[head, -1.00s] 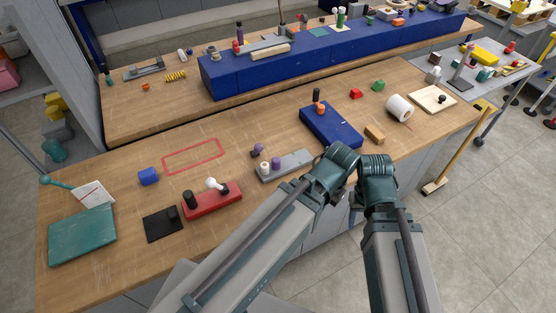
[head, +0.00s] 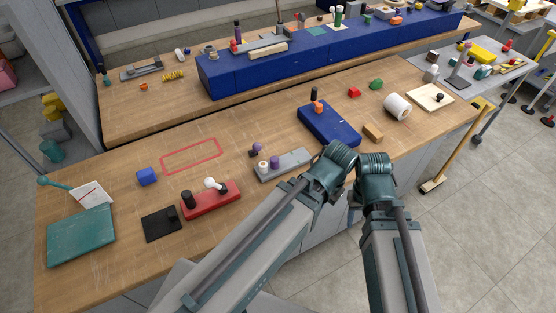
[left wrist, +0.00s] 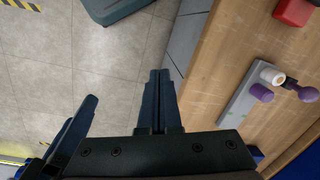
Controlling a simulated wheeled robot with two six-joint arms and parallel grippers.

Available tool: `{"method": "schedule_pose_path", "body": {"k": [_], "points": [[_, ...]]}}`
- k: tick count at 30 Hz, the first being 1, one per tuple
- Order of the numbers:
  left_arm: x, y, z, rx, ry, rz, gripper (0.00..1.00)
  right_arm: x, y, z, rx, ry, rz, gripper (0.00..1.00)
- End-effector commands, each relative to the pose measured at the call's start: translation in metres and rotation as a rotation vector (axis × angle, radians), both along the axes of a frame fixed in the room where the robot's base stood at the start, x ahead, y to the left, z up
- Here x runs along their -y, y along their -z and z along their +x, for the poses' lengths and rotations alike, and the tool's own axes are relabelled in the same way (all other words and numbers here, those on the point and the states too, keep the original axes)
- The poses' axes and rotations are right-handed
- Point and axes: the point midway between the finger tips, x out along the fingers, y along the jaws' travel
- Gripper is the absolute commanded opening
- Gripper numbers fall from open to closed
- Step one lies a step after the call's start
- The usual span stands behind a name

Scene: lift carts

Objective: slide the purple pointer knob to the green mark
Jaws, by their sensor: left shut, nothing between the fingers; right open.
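The grey slider plate (head: 295,162) lies on the near bench and carries a purple cylindrical knob (head: 275,162) and a cream knob (head: 263,166). In the left wrist view the purple knob (left wrist: 262,92) sits on the plate (left wrist: 241,106) beside the cream knob (left wrist: 272,75), with a faint green mark (left wrist: 234,112) further along. My left gripper (left wrist: 159,75) is shut and empty, off the bench edge over the floor, apart from the knob. My right gripper (head: 355,200) is open, low by the bench front, mostly hidden by my arms.
A red block (head: 225,202) with knobs lies left, a blue block (head: 335,128) right. A wooden block (head: 374,132) and white roll (head: 397,107) are farther right.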

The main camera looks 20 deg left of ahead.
Motion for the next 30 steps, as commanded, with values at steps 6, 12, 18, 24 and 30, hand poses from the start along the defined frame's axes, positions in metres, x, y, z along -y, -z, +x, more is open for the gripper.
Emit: {"method": "schedule_pose_path", "body": {"k": [6, 12, 18, 24, 30], "points": [[0.000, 0.000, 0.000, 0.000, 0.000, 0.000, 0.00, 0.000, 0.000, 0.000, 0.000, 0.000, 0.000, 0.50], [0.000, 0.000, 0.000, 0.000, 0.000, 0.000, 0.00, 0.000, 0.000, 0.000, 0.000, 0.000, 0.000, 0.50], [-0.003, -0.002, 0.009, 0.000, -0.014, -0.003, 0.22, 0.000, -0.003, 0.000, 0.000, 0.000, 0.000, 0.50], [-0.052, -0.019, 0.085, 0.009, -0.150, -0.037, 0.58, 0.000, -0.020, 0.000, 0.000, 0.000, 0.000, 0.50], [-0.135, -0.034, 0.156, 0.029, -0.305, -0.077, 0.71, 0.000, -0.036, 0.000, 0.000, -0.001, 0.000, 0.50]]}}
